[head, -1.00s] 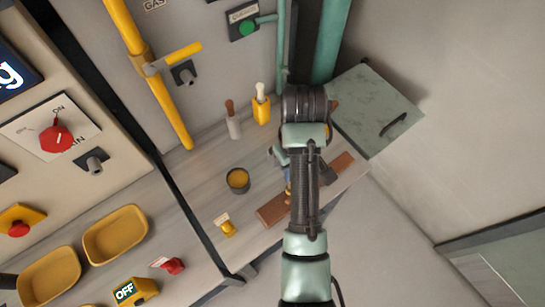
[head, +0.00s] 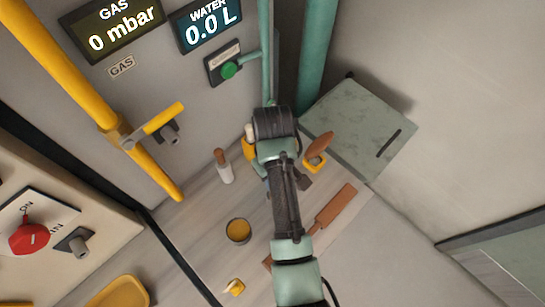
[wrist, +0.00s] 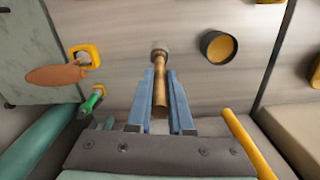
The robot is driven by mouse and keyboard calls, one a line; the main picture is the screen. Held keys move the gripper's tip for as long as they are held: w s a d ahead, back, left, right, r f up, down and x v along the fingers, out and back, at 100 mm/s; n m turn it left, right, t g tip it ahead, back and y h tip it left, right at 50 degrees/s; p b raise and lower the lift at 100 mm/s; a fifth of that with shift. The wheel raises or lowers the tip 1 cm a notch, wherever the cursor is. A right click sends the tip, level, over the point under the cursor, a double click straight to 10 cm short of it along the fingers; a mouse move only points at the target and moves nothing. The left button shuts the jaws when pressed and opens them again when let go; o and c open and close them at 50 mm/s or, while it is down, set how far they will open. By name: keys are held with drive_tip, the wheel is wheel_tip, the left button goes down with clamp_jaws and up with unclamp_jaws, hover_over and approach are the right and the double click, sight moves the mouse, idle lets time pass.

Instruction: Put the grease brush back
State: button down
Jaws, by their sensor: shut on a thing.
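My gripper (wrist: 160,100) is shut on a wooden-handled tool (wrist: 160,88) with a rounded grey end, which looks like the grease brush. The grey end points away from the wrist, towards the bench; I cannot tell whether it touches. In the head view my arm hides the fingers and the tool. A dark tin with yellow-brown contents (wrist: 219,47) stands right of the tool in the wrist view, apart from it. The tin also shows in the head view (head: 238,230), left of my arm.
A pale holder with a brown handle (head: 223,167) stands near the wall. A yellow holder (head: 249,148) is partly behind my arm. A brown paddle (head: 319,145) sits at a yellow ring. Another brown paddle (head: 335,208) lies on the bench. A yellow lever (head: 158,124) juts out.

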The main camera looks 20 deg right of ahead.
drive_tip(key=shift+w+f+p, duration=0.1)
drive_tip(key=shift+f+p, duration=0.25)
drive_tip(key=shift+f, duration=2.35)
drive_tip(key=c, duration=0.8)
unclamp_jaws()
wheel_tip(320, 180, up, 11)
drive_tip(key=shift+w+f+b, duration=0.1)
drive_tip(key=shift+w+b, duration=0.05)
drive_tip(key=shift+b, duration=0.3)
drive_tip(key=shift+r+p, duration=0.65)
drive_tip(key=shift+p, duration=0.1)
